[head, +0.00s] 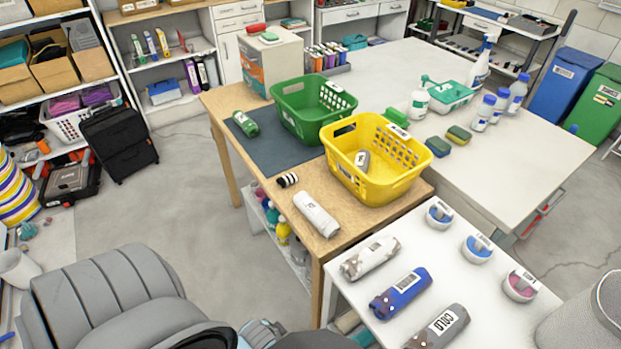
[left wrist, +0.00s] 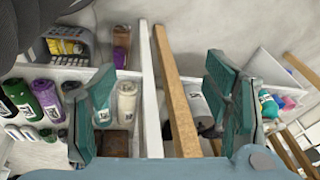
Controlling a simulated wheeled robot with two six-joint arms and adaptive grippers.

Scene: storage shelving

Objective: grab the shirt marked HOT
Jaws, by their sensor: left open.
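I cannot read the word HOT on anything in view. Three rolled shirts lie on the white table: a whitish patterned one (head: 370,258), a blue one (head: 400,293) with a white label, and a grey one (head: 438,328) marked COLD. A white roll (head: 316,214) with a small dark mark lies on the wooden table. My left gripper (left wrist: 160,75) is open, with nothing held between its teal fingers in the left wrist view. Several rolled items, including a purple one (left wrist: 45,100), show beyond its left finger. My right gripper is not in view.
A yellow basket (head: 375,185) and a green basket (head: 305,120) stand on the wooden table (head: 280,200). Three small bowls, one pink (head: 520,286), line the white table's (head: 450,270) far side. A grey bin (head: 590,320) stands at right.

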